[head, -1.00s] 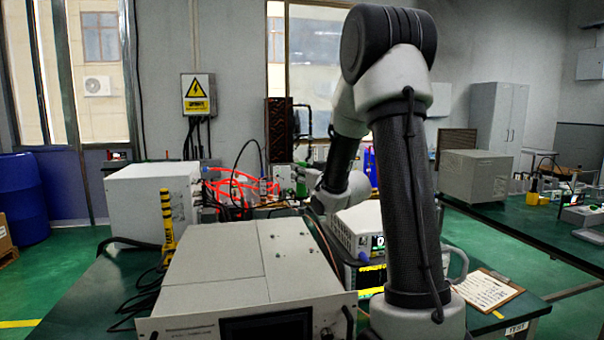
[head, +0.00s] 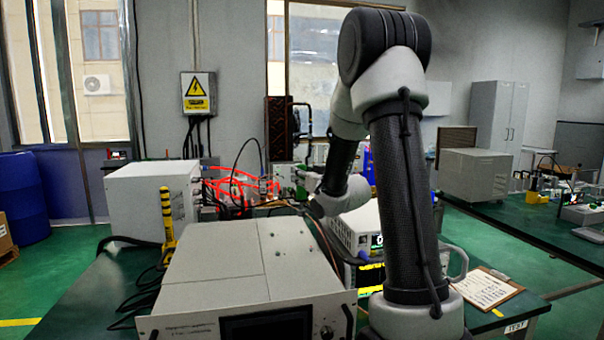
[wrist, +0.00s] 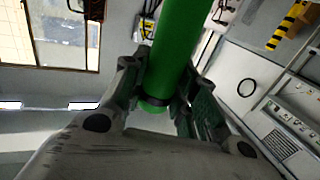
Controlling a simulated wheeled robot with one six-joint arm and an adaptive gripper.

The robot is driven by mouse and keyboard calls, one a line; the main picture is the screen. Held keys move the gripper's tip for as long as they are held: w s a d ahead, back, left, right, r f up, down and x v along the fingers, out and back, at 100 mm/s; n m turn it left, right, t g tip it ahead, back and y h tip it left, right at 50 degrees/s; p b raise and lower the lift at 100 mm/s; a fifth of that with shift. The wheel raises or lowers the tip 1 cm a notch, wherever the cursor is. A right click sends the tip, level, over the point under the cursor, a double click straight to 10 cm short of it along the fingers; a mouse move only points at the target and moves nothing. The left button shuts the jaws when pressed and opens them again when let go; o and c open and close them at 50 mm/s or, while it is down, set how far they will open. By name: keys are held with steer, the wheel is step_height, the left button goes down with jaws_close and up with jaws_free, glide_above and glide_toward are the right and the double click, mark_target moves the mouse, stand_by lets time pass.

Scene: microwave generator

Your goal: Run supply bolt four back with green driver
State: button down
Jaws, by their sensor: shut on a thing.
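The green driver (wrist: 182,45) is a smooth green cylinder in the wrist view. My gripper (wrist: 160,88) is shut around its lower end, with a finger on each side. The driver's far end runs out of the top of the wrist view, so its tip is hidden. In the head view my gripper is small and mostly hidden behind my wrist, near the cables behind the large instrument. A grey rack unit (head: 212,250) in front has a few small dark dots, perhaps bolts, on its right top panel. I cannot make out bolt four.
A white box (head: 152,205) stands at the left, beside a yellow-black striped post (head: 168,225). Red cables (head: 240,185) tangle behind the rack unit. A white instrument (head: 357,228) sits to its right, partly behind my arm. A clipboard (head: 486,288) lies at the right.

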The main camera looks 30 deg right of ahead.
mark_target(302, 165)
steer(key=shift+f, duration=3.05)
steer(key=shift+r, duration=0.2)
stand_by(1.2)
steer(key=shift+r, duration=4.65)
